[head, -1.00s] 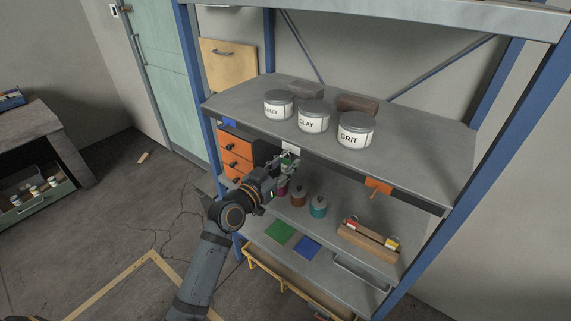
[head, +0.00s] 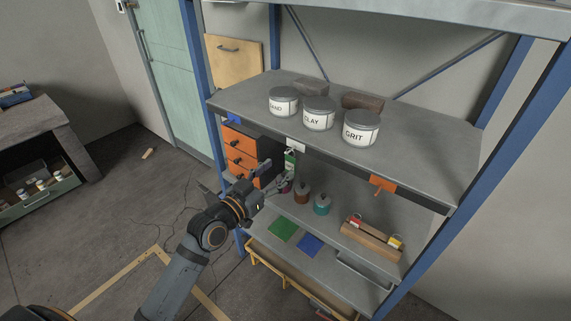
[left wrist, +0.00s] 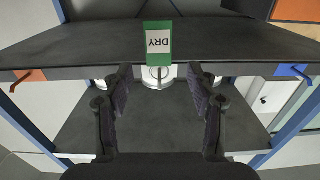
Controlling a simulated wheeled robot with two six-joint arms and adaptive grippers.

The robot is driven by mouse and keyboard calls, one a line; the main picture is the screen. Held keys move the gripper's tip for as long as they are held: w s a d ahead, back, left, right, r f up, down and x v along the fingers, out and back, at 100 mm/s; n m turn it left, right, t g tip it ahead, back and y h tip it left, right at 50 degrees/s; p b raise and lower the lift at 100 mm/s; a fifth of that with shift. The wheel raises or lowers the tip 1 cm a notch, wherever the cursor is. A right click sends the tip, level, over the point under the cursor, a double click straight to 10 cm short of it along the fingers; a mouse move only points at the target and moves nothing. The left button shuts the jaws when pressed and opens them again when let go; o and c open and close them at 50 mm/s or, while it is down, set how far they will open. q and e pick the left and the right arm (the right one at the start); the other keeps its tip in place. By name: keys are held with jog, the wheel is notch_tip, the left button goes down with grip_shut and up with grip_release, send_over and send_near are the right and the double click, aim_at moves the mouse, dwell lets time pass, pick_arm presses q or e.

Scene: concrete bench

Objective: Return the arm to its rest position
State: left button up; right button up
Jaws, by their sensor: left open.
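My left gripper (head: 276,182) is open, in front of the shelf unit and just below its upper shelf's front edge. In the left wrist view its two fingers (left wrist: 160,85) stand wide apart with nothing between them. A green and white tag marked DRY (head: 290,162) hangs from a white holder (head: 296,145) on that shelf edge. The tag also shows beyond the fingertips in the left wrist view (left wrist: 158,44), upside down and apart from them. My right gripper is not in view.
Tins marked CLAY (head: 318,115) and GRIT (head: 361,128) and another tin (head: 283,102) stand on the upper shelf (head: 420,150). Orange drawers (head: 238,143) and small lidded jars (head: 322,205) are below. An orange hook (head: 382,185) juts from the shelf edge.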

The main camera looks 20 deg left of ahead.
pick_arm(q)
jog(key=shift+s+a, duration=0.1)
jog(key=shift+s, duration=0.5)
jog(key=w+a+f+n+g+y, duration=0.1)
jog(key=a+f+g+y, duration=0.15)
jog(key=f, duration=0.75)
jog(key=a+f+n+g+y, duration=0.15)
jog(key=a+f, duration=0.25)
jog(key=f, duration=0.6)
jog(key=s+a+f+n+g+y, duration=0.15)
jog(key=s+f, duration=0.25)
jog(key=f, duration=0.6)
jog(key=s+a+f+g+y, duration=0.1)
jog(key=s+a+f+g, duration=0.2)
jog(key=f, duration=0.7)
jog(key=s+f+g, duration=0.2)
jog(key=s+f, duration=0.6)
jog(key=s, duration=0.4)
jog(key=s+d+f+g, duration=0.1)
jog(key=s+f+g, duration=0.2)
jog(key=s+f, duration=0.4)
jog(key=s+f+g, duration=0.2)
jog(key=s+f, duration=0.6)
jog(key=s, duration=0.9)
jog(key=shift+s+d+f, duration=0.3)
jog(key=shift+s+d, duration=0.1)
jog(key=shift+w+y, duration=0.1)
jog(key=shift+y, duration=0.15)
